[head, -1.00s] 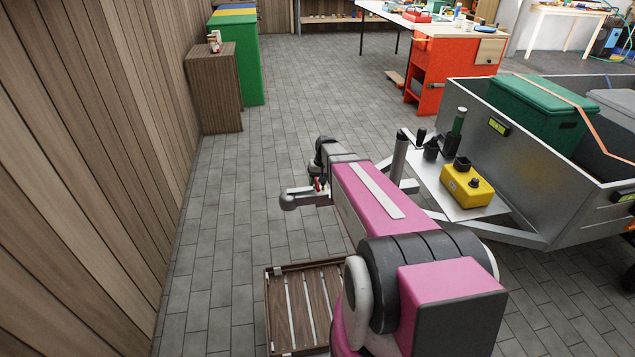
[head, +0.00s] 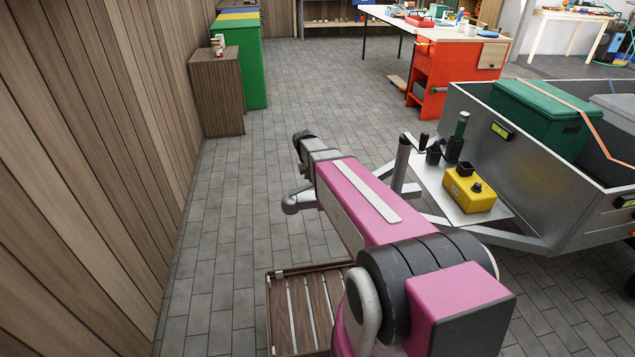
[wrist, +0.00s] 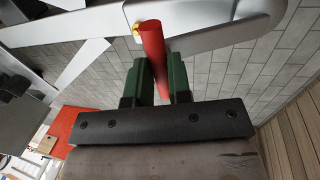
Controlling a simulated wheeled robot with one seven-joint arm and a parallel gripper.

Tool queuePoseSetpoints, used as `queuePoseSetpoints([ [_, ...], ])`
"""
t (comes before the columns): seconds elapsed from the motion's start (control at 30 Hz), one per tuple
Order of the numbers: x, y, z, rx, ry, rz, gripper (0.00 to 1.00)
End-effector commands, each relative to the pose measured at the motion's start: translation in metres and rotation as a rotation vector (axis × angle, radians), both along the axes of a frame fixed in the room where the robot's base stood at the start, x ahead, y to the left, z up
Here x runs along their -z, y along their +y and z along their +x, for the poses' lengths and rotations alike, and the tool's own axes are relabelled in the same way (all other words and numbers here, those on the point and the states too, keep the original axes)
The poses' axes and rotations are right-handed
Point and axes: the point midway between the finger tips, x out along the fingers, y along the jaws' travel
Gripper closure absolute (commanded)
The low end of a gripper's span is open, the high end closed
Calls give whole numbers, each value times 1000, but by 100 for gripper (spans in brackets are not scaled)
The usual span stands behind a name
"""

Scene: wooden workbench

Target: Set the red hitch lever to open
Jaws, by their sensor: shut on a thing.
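The red hitch lever (wrist: 153,38) is a plain red bar in the wrist view, running from the hitch down between my fingers. My gripper (wrist: 160,75) has two green fingers, one on each side of the lever, and is shut on it. The grey metal hitch (wrist: 225,22) lies across the top of the wrist view. In the head view the rounded end of the hitch (head: 293,204) shows to the left of my pink arm. The lever and my fingers are hidden behind my arm there.
The silver trailer (head: 520,185) stands at the right, with a yellow box (head: 468,193) on its front plate and a green chest (head: 540,118) inside. A slatted wooden crate (head: 272,310) is on the floor in front. The floor at the left is clear.

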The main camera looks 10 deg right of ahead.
Motion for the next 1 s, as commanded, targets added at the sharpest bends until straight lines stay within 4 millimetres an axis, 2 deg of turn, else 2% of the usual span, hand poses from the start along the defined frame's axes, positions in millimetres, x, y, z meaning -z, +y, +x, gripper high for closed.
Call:
queuePoseSetpoints([
  [0.2,-21,24,1,-3,0,-204,100],
  [0.53,-39,52,1,-2,-1,-446,100],
  [1.0,-45,69,0,1,1,-437,100],
])
